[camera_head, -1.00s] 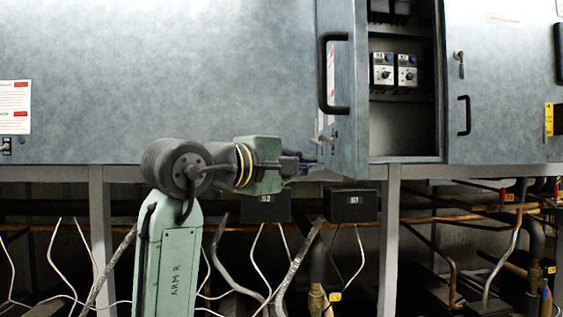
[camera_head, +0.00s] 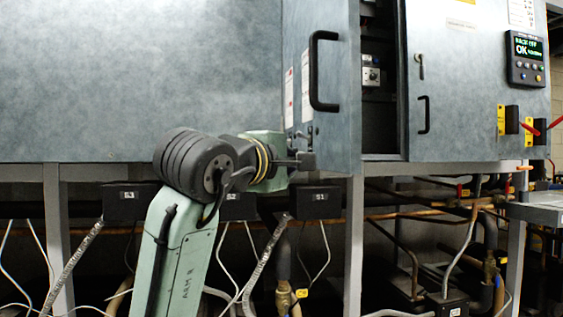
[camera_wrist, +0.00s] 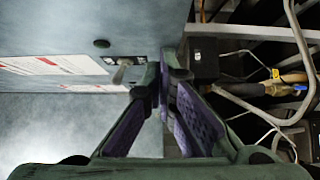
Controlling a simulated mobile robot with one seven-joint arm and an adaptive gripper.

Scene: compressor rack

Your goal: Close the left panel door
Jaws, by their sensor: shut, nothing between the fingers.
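The left panel door (camera_head: 335,120) is grey with a black bar handle (camera_head: 323,71) and stands partly open, jutting from the cabinet front. To its right is a narrow dark opening (camera_head: 381,125) with switchgear inside. My gripper (camera_head: 304,160) is at the door's left side, near its lower edge. In the wrist view my gripper (camera_wrist: 167,72) has its fingertips together and empty. A small latch (camera_wrist: 122,72) and white labels (camera_wrist: 55,64) on a grey panel lie just left of the fingers. I cannot tell whether the fingers touch the door.
The right door (camera_head: 455,90) is shut, with a control display (camera_head: 525,48) and red levers beyond it. Below the cabinet are frame legs (camera_head: 354,245), pipes, cables and small black boxes (camera_head: 315,202). A grey ledge (camera_head: 540,208) juts in at the right.

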